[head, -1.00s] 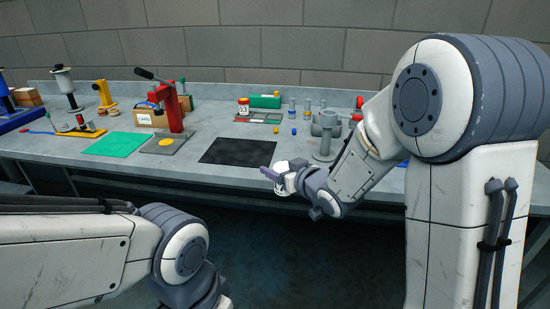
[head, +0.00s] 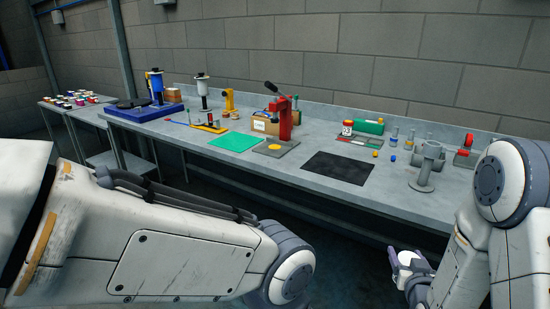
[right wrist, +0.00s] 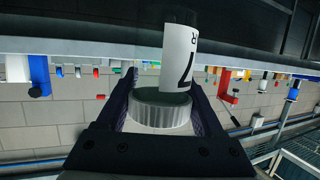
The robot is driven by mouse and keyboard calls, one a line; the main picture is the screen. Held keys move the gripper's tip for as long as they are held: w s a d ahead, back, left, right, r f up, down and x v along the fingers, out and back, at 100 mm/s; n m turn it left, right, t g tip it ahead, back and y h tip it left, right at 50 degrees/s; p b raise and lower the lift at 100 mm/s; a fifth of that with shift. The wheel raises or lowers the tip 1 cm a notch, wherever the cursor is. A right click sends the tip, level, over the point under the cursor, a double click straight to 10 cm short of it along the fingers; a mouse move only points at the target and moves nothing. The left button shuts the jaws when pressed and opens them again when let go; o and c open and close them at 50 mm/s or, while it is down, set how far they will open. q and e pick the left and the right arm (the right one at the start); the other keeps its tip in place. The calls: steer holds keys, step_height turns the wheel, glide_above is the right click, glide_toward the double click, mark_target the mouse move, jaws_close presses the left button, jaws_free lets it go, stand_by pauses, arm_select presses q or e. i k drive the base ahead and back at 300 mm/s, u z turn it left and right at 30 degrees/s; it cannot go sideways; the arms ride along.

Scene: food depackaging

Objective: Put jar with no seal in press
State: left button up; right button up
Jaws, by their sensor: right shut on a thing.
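My right gripper (head: 402,262) is at the lower right in the head view, in front of the bench and below its top. The red press (head: 285,120) with a black lever stands on the bench, well left of the gripper, on a grey base with a yellow disc. My left gripper is out of view.
A green mat (head: 236,146) and black mat (head: 338,168) lie flat on the bench (head: 305,182). A side table (head: 90,112) at far left holds several small items.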

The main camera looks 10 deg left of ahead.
mark_target(274, 147)
steer(key=k, duration=0.15)
steer(key=u, duration=2)
steer(key=i, duration=1.25)
steer(key=z, duration=1.3)
